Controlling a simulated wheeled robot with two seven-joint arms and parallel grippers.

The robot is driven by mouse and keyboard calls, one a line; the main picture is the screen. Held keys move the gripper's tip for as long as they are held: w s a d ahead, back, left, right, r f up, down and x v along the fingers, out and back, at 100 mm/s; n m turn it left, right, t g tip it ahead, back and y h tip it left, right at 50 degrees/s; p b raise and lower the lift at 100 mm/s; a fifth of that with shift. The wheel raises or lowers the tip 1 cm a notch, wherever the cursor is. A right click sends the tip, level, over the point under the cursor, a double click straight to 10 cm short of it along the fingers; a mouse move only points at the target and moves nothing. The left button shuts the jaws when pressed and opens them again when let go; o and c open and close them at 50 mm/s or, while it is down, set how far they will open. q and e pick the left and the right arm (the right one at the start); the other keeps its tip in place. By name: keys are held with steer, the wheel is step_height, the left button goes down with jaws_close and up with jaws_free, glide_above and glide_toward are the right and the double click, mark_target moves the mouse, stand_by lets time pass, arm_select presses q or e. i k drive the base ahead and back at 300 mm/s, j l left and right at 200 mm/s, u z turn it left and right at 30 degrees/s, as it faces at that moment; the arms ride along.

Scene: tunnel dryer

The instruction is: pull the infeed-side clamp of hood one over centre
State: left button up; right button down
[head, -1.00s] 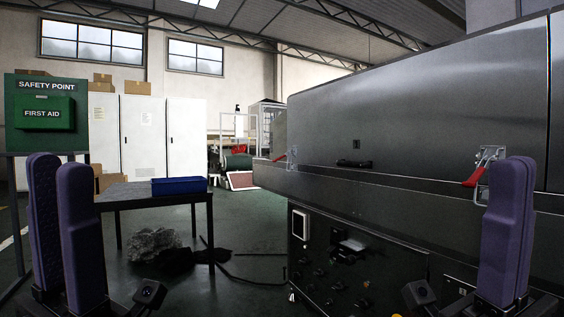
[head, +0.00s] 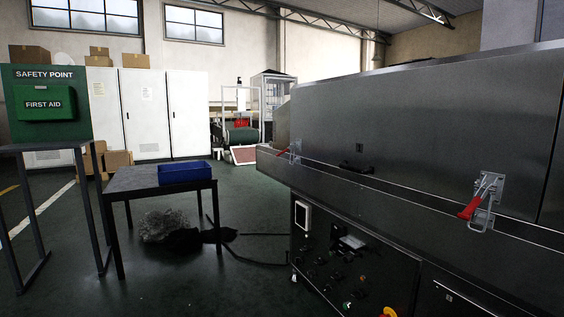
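The steel hood (head: 420,125) of the dryer fills the right side of the head view. A clamp with a red handle (head: 469,209) sits on the hood's lower seam at the right; its metal bracket (head: 489,186) spans the seam. The handle slants down and to the left. A second, smaller-looking clamp (head: 294,150) with a red handle is at the hood's far left end. The pictures do not show which end is the infeed. Neither of my grippers is in the view now.
A dark table (head: 140,181) with a blue tray (head: 185,172) stands to the left. The dryer's control panel (head: 345,250) is below the hood. A green safety board (head: 40,105) and white cabinets (head: 145,115) stand behind.

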mark_target(291, 146)
steer(key=i+u, duration=0.25)
steer(key=i, duration=0.3)
steer(key=i+u, duration=0.25)
steer(key=i, duration=0.3)
steer(key=i+l+u, duration=0.3)
steer(key=i, duration=0.2)
steer(key=i+l+u, duration=0.25)
steer(key=i, duration=0.3)
